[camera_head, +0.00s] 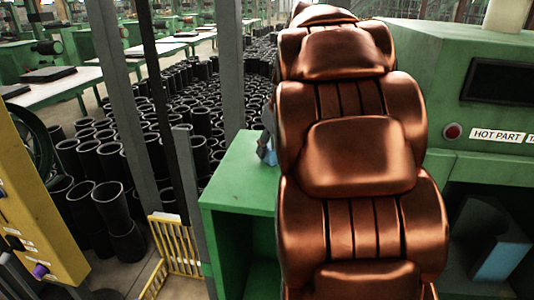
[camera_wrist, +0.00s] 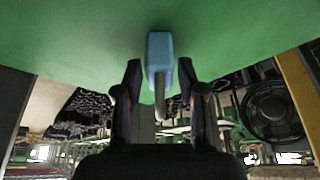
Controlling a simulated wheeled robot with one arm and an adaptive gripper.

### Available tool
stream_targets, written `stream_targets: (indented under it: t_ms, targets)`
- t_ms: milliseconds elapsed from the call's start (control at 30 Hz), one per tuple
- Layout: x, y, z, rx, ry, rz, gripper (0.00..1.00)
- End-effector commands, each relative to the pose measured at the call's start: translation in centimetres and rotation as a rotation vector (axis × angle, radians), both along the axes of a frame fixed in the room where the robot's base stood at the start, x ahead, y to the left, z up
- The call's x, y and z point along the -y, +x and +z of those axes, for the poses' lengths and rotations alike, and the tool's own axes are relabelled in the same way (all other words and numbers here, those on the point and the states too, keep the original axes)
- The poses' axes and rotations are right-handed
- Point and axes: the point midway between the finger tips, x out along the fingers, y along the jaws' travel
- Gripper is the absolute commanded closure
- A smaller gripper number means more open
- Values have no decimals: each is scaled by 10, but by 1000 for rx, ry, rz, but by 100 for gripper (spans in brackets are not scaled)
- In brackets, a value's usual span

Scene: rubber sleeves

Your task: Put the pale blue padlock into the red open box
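The pale blue padlock (camera_head: 268,147) is at the far end of a green cabinet top, partly hidden by my arm in the head view. In the wrist view the padlock (camera_wrist: 159,52) is between the two dark fingers of my gripper (camera_wrist: 160,70), its grey shackle pointing toward the palm. Narrow gaps show on both sides of the padlock, so the gripper looks open around it, not closed on it. No red open box is visible in either view.
The green cabinet (camera_head: 240,180) has a bare top at its near left. A green machine (camera_head: 480,110) stands to the right, with a blue block (camera_head: 503,258) in its lower opening. Many black rubber sleeves (camera_head: 110,205), a yellow rack (camera_head: 178,245) and grey posts are to the left.

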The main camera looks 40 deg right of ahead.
Motion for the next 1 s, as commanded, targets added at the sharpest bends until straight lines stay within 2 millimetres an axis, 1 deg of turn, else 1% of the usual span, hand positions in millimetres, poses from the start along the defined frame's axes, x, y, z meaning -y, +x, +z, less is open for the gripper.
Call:
stream_targets:
  t_ms: [33,333,767,1000]
  targets:
    - [0,0,0,0,0,0,69]
    - [0,0,0,0,0,0,100]
    - [0,0,1,2,-1,0,100]
    - [0,1,13,4,-3,1,100]
